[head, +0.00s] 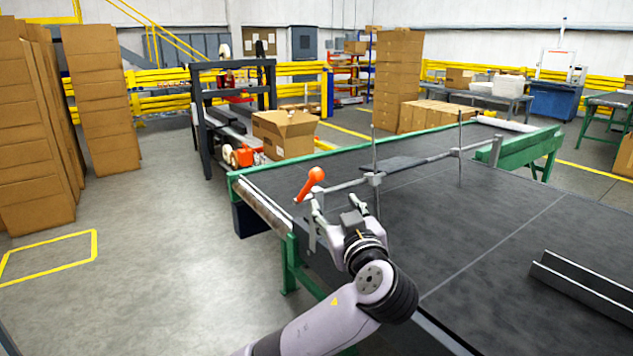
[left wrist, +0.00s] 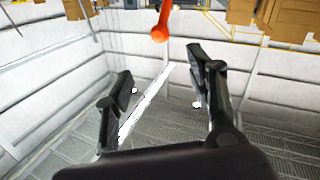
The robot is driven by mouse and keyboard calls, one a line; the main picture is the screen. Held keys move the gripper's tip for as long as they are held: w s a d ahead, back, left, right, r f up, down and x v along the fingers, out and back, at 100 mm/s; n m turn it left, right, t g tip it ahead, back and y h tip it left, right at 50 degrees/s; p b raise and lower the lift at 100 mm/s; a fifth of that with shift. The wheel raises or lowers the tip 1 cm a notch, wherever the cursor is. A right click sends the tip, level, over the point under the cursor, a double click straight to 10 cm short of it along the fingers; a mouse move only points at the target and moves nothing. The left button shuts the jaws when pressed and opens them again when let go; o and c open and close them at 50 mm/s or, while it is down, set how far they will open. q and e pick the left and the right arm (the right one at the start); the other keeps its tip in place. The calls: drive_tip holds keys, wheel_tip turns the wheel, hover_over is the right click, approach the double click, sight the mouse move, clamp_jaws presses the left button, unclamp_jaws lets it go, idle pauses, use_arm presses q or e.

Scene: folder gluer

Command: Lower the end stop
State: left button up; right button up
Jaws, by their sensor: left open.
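The end stop (head: 405,163) is a grey crossbar with a flat dark plate, held on two upright rods above the dark conveyor bed. At its near left end is an orange lever (head: 312,183), tilted with its rounded knob up. My left gripper (head: 336,206) is just below and to the right of the lever, its fingers open and empty. In the left wrist view the orange lever (left wrist: 161,24) shows at the top, beyond the two spread fingers (left wrist: 167,80) and not between them. My right gripper is not in view.
The conveyor (head: 480,215) has a green frame, and a dark angled rail (head: 585,285) lies on it at right. An open carton (head: 284,134) stands by a machine behind. Cardboard stacks (head: 100,100) stand at left. The floor at left is clear.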

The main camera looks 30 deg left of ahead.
sight(317, 178)
use_arm(q)
drive_tip(key=p+x, duration=0.4)
drive_tip(key=x, duration=1.3)
drive_tip(key=shift+w+a+f, duration=0.1)
drive_tip(key=shift+a, duration=0.15)
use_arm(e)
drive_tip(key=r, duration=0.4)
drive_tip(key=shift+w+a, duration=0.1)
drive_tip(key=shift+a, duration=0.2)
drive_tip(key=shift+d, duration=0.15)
use_arm(q)
drive_tip(key=shift+c, duration=0.6)
drive_tip(key=shift+c, duration=0.7)
clamp_jaws()
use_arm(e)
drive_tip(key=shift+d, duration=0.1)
